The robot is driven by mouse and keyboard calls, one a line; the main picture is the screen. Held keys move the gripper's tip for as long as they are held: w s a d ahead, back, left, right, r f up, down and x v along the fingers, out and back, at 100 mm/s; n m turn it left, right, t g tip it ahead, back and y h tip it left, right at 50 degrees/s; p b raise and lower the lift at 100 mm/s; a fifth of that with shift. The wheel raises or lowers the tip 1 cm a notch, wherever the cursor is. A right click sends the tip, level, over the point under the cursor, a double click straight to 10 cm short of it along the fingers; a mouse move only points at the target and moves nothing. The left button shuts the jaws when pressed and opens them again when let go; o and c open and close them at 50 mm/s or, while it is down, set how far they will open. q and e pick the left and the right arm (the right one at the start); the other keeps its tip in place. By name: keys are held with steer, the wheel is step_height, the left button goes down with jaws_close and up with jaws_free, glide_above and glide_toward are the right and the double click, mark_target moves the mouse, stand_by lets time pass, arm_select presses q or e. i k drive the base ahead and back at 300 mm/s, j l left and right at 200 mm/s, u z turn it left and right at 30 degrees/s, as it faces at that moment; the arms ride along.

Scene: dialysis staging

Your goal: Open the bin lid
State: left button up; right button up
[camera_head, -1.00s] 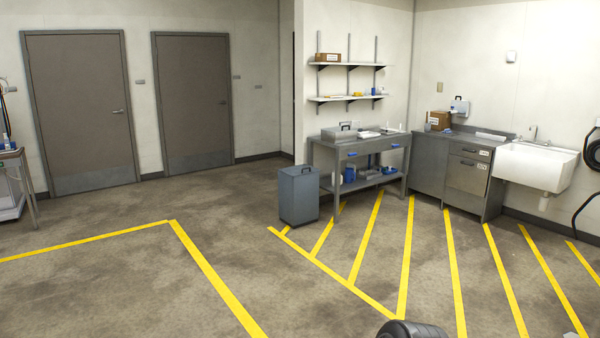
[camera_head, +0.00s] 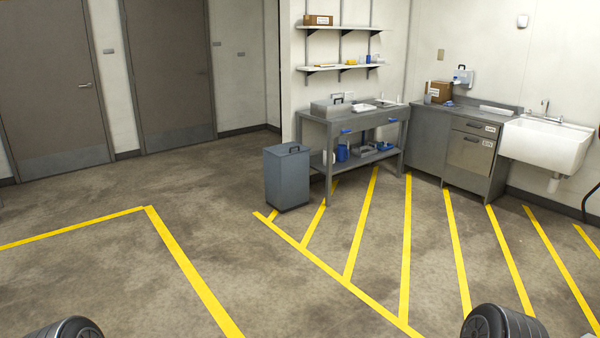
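The bin (camera_head: 287,182) is a blue-grey box standing on the floor, left of the steel work table. Its lid (camera_head: 286,150) is shut and has a small dark handle on top. The bin is some way off across the floor, and nothing of mine touches it. Dark rounded parts of my own body show at the bottom left and bottom right edges. Neither gripper's fingers are in view.
The steel table (camera_head: 351,124) has blue items on its lower shelf. A cabinet (camera_head: 455,150) and a white sink (camera_head: 546,143) stand to the right. Yellow floor stripes (camera_head: 362,225) run in front. The floor between me and the bin is clear.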

mark_target(287, 146)
steer(key=i, duration=1.15)
steer(key=i+z, duration=0.1)
steer(key=i, duration=2.15)
steer(key=i+j+z, duration=0.1)
steer(key=i, duration=1.05)
steer(key=i+j, duration=0.15)
steer(key=i, duration=1)
steer(key=i+j+z, duration=0.15)
steer(key=i+z, duration=0.2)
steer(key=i, duration=0.15)
steer(key=i+j+z, duration=0.75)
steer(key=i, duration=0.15)
steer(key=l, duration=0.1)
